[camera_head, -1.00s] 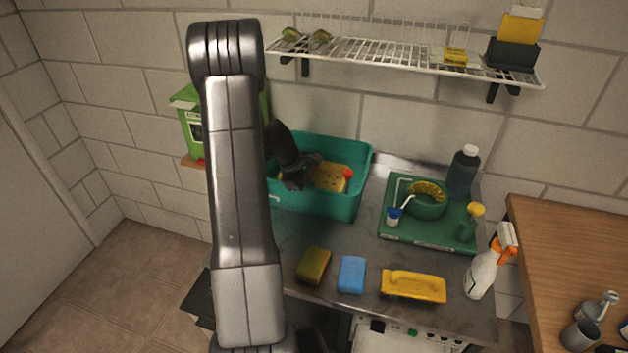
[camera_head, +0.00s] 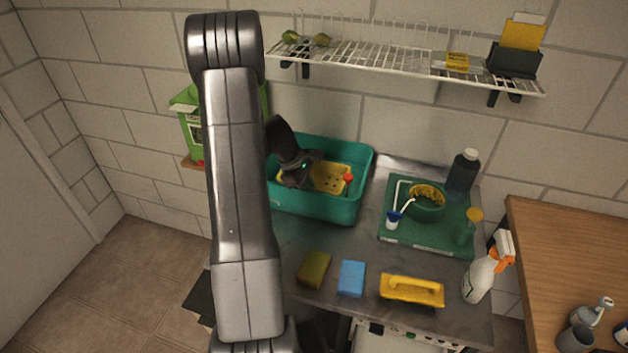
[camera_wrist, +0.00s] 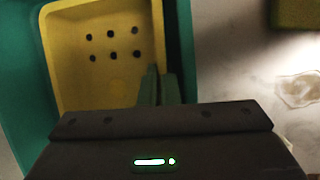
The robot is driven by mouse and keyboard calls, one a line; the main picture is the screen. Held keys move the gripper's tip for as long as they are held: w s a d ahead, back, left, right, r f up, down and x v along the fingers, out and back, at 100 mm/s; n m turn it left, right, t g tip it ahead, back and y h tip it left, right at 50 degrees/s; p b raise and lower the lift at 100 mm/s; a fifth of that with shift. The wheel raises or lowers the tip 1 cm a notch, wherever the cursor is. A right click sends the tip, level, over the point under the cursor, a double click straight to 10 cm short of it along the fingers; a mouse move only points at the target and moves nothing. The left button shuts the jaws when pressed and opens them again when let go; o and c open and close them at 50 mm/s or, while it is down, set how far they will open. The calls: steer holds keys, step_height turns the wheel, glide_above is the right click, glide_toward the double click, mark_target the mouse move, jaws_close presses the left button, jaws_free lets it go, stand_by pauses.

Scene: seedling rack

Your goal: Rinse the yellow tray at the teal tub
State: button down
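The yellow tray (camera_head: 330,178) lies inside the teal tub (camera_head: 340,208) on the metal counter. It has small dark holes in its floor, which show clearly in the wrist view (camera_wrist: 90,80). My gripper (camera_head: 308,170) reaches down into the tub at the tray's left part. In the wrist view my gripper's fingers (camera_wrist: 160,86) are close together, one on each side of the tray's wall, and look shut on it. The fingertips' contact is partly hidden by the gripper body. The tub's wall (camera_wrist: 182,50) runs close beside the tray.
A green tray (camera_head: 430,245) holding a green pot (camera_head: 428,207) and small bottles stands right of the tub. A dark sponge (camera_head: 314,268), a blue sponge (camera_head: 351,278), a yellow handled item (camera_head: 412,290) and a spray bottle (camera_head: 487,272) stand in front. A wire shelf (camera_head: 390,59) hangs above.

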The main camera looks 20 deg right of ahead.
steer(key=shift+w+r, duration=0.1)
steer(key=shift+r, duration=2.9)
steer(key=shift+d+r, duration=0.1)
steer(key=shift+r, duration=0.05)
steer(key=shift+r, duration=1.85)
